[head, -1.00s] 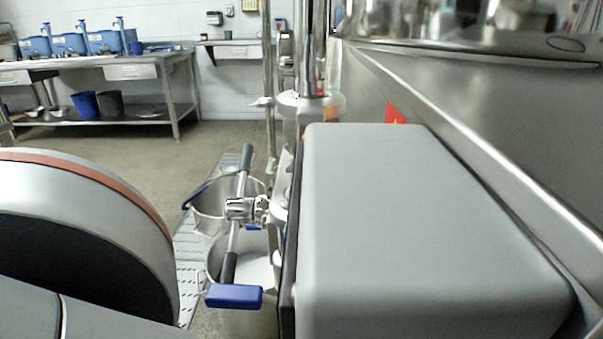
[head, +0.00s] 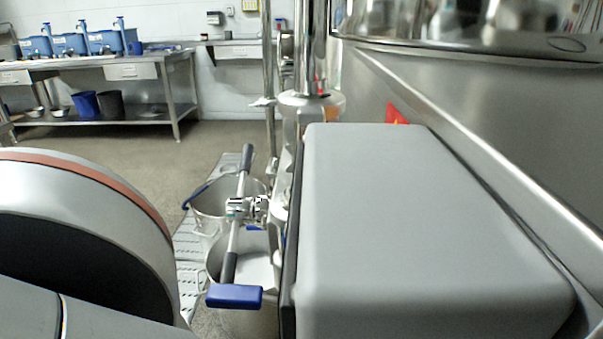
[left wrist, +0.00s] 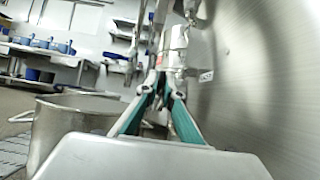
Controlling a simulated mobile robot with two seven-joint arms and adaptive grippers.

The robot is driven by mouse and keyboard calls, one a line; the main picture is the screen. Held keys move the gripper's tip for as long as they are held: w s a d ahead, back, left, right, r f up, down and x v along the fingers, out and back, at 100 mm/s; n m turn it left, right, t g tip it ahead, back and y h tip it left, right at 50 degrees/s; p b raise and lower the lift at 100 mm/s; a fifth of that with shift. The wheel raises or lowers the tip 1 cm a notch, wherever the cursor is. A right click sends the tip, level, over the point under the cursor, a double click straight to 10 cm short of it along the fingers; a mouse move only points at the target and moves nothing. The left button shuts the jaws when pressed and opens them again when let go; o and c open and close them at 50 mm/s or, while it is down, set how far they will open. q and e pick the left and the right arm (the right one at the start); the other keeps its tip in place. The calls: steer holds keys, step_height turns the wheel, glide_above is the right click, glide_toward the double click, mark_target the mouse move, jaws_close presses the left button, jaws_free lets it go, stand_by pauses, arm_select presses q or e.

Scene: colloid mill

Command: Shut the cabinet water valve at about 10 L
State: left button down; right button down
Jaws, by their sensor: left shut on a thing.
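In the left wrist view my left gripper (left wrist: 160,92) has its teal-sided fingers drawn together on a small metal part, apparently the water valve's handle, which the fingers mostly hide. A silver cylindrical fitting (left wrist: 176,42) stands just above and beyond the fingertips, beside a steel wall (left wrist: 255,70). In the head view I cannot make out this gripper or the valve. No litre reading is legible in either view. My right gripper is not in view.
A steel pot (head: 212,270) and a second pot (head: 208,208) stand on the left of the machine, below a silver bar with black grips (head: 241,190). A large grey box (head: 420,230) blocks much of the right. A bench (head: 130,68) stands at the back; floor before it is clear.

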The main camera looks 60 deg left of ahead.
arm_select(q)
steer(key=shift+f, duration=0.2)
stand_by(0.5)
steer(key=c, duration=2.2)
jaws_free()
steer(key=shift+r, duration=0.15)
steer(key=shift+r, duration=4.9)
